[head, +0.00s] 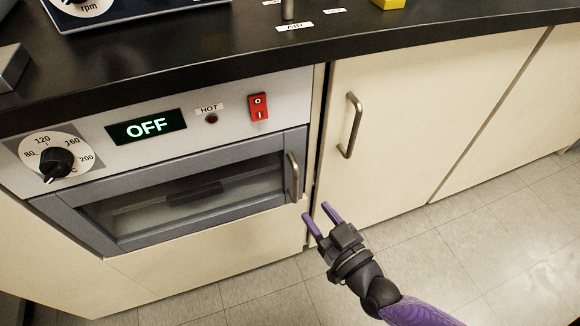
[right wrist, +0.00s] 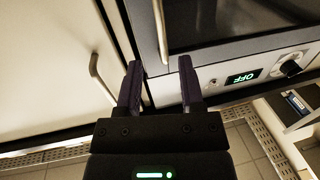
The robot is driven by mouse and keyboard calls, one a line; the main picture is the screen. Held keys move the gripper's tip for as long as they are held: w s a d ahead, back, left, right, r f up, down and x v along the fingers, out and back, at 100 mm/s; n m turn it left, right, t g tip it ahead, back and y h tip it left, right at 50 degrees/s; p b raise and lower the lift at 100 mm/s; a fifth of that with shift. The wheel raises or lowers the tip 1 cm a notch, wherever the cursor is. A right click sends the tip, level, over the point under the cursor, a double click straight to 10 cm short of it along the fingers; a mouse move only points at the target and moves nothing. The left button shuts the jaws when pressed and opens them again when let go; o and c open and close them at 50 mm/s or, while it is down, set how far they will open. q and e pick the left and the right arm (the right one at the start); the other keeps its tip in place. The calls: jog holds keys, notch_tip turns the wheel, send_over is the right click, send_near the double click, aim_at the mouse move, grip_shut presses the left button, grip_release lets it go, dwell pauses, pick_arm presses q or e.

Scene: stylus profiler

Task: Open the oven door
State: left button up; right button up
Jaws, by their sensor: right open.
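The oven (head: 170,130) is built in under the counter at the left, with its grey-framed glass door (head: 185,193) shut. An upright metal handle (head: 292,177) is on the right side of the door. My right gripper (head: 318,212) is open and empty, just below and to the right of this handle in the head view. In the right wrist view, the oven handle (right wrist: 160,32) lies beyond the gap between the two open fingers (right wrist: 159,64), apart from them. My left gripper is not in view.
A cream cupboard door (head: 390,120) with its own metal handle (head: 350,125) is right of the oven. The oven panel has a dial (head: 56,162), an OFF display (head: 146,127) and a red switch (head: 258,106). The black counter (head: 170,55) overhangs above. The tiled floor is clear.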

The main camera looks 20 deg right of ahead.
aim_at(297, 188)
jog(key=b+x, duration=0.1)
jog(key=x, duration=0.2)
jog(key=b+x, duration=0.1)
jog(key=x, duration=0.3)
jog(key=shift+f, duration=0.2)
jog(key=shift+w+a+r+b, duration=0.2)
jog(key=shift+w+b, duration=0.1)
jog(key=shift+w, duration=0.4)
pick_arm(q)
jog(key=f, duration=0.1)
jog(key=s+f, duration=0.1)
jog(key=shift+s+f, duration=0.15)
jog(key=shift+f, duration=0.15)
pick_arm(e)
grip_shut()
